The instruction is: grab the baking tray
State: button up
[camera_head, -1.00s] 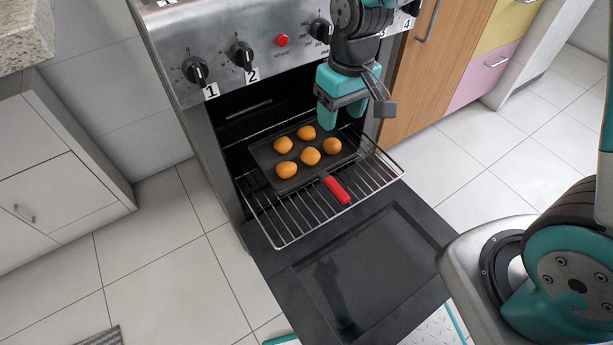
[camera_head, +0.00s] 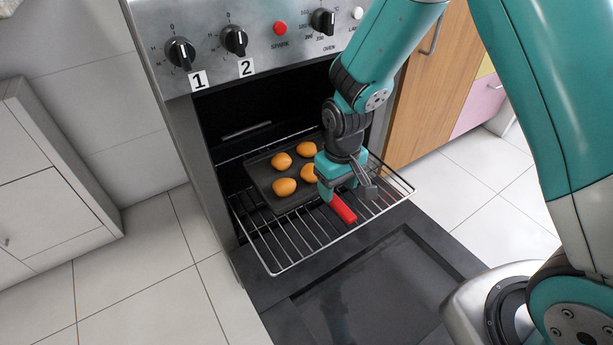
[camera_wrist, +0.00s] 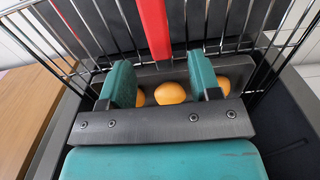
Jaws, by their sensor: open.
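The dark baking tray (camera_head: 262,180) lies on the pulled-out wire rack of the oven, with several round orange-brown buns (camera_head: 285,187) on it. Its red handle (camera_head: 343,209) points out toward the front of the rack. My gripper (camera_head: 340,188) is over the handle end of the tray and hides part of the tray and buns. In the wrist view my gripper (camera_wrist: 160,82) is open with its two green fingers apart. The red handle (camera_wrist: 155,28) shows beyond the fingertips, between them in line. Whether the fingers touch the tray cannot be told.
The wire rack (camera_head: 279,262) sticks out of the oven over its open door (camera_head: 375,285). The knobbed oven front (camera_head: 250,55) is above and behind. A wooden cabinet (camera_head: 440,90) stands close at the right. Tiled floor is clear at left.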

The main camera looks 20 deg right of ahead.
aim_at(336, 200)
notch_tip(336, 200, down, 5)
jog(key=b, duration=0.3)
jog(key=shift+f, duration=0.2)
jog(key=shift+r, duration=0.1)
jog(key=shift+w, duration=0.1)
grip_shut()
